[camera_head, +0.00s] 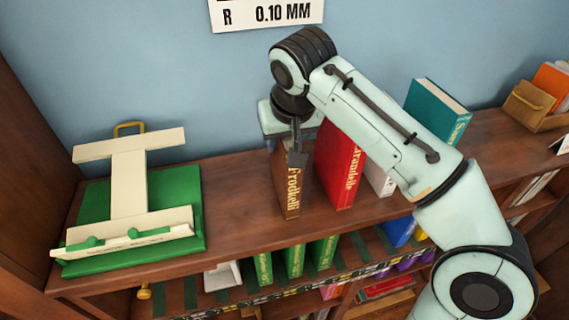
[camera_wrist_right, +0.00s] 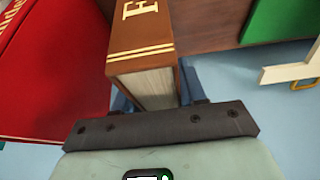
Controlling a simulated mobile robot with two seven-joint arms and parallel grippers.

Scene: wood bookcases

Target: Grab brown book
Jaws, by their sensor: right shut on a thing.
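The brown book (camera_head: 291,190), with "Frodkelli" on its spine, stands upright on the wooden shelf top in the head view. My right gripper (camera_head: 296,150) is at the book's upper end and shut on it. In the right wrist view the brown book (camera_wrist_right: 145,50) sits between the blue fingers of my right gripper (camera_wrist_right: 155,95), with its page edges facing the camera. Part of the book is hidden behind the gripper in the head view. My left gripper is not in view.
A red book (camera_head: 340,160) stands just right of the brown one, with a white book (camera_head: 379,178) and a teal book (camera_head: 437,108) beyond. A green-based cream stand (camera_head: 130,190) is at the left. Shelf top between stand and brown book is clear.

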